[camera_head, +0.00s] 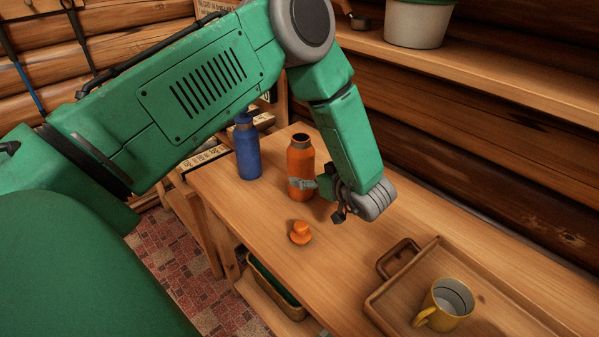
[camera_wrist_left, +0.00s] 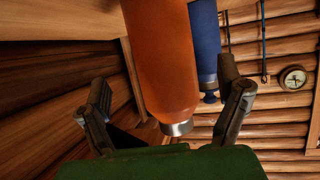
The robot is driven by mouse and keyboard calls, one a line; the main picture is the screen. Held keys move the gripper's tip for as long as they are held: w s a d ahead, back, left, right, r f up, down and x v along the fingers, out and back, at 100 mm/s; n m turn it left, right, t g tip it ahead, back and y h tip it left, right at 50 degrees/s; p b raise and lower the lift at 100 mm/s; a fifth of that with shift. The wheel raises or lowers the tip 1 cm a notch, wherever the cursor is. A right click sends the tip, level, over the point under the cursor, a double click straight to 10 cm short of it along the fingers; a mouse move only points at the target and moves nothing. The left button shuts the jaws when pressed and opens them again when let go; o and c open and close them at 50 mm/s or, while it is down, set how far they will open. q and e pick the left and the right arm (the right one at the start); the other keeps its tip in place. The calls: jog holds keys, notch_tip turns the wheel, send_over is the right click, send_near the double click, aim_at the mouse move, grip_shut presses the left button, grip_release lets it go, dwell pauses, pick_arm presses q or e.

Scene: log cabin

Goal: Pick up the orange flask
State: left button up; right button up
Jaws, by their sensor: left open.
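The orange flask (camera_head: 300,162) stands upright and uncapped on the wooden table. In the left wrist view the orange flask (camera_wrist_left: 160,55) appears upside down, between the two spread fingers. My left gripper (camera_head: 322,199) is open at the flask's lower right side, and one finger overlaps the flask's lower body. In the left wrist view the left gripper (camera_wrist_left: 168,105) shows a gap on both sides of the flask. I cannot tell whether a finger touches it. An orange cap (camera_head: 300,232) lies on the table in front of the flask.
A blue flask (camera_head: 248,152) stands left of the orange one; it also shows in the left wrist view (camera_wrist_left: 205,40). A wooden tray (camera_head: 392,302) with a yellow mug (camera_head: 446,303) is at the right. A shelf (camera_head: 475,72) on the log wall holds a pot (camera_head: 416,25).

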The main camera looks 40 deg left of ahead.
aim_at(298, 136)
pick_arm(q)
jog(key=shift+w, duration=0.15)
jog(key=x, duration=0.4)
jog(key=s+x, duration=0.1)
jog(key=x, duration=0.1)
jog(key=shift+w+a+f, duration=0.15)
jog(key=shift+a, duration=0.3)
jog(key=shift+d, duration=0.15)
jog(key=shift+c, duration=0.5)
jog(key=shift+w+d+r, duration=0.1)
jog(key=shift+d+r, duration=0.25)
jog(key=shift+d, duration=0.2)
jog(key=c, duration=1.7)
jog(key=shift+a, duration=0.6)
jog(key=shift+d+r, duration=0.25)
jog(key=shift+r, duration=0.85)
jog(key=shift+d+r, duration=0.25)
jog(key=shift+r, duration=0.85)
jog(key=shift+a+r+p, duration=0.2)
jog(key=shift+r, duration=0.65)
jog(key=shift+a+r+p, duration=0.15)
jog(key=shift+a+r, duration=0.05)
jog(key=shift+r, duration=0.6)
jog(key=shift+d+r, duration=0.15)
jog(key=shift+r, duration=0.35)
jog(key=shift+d+r, duration=0.15)
jog(key=shift+r, duration=0.4)
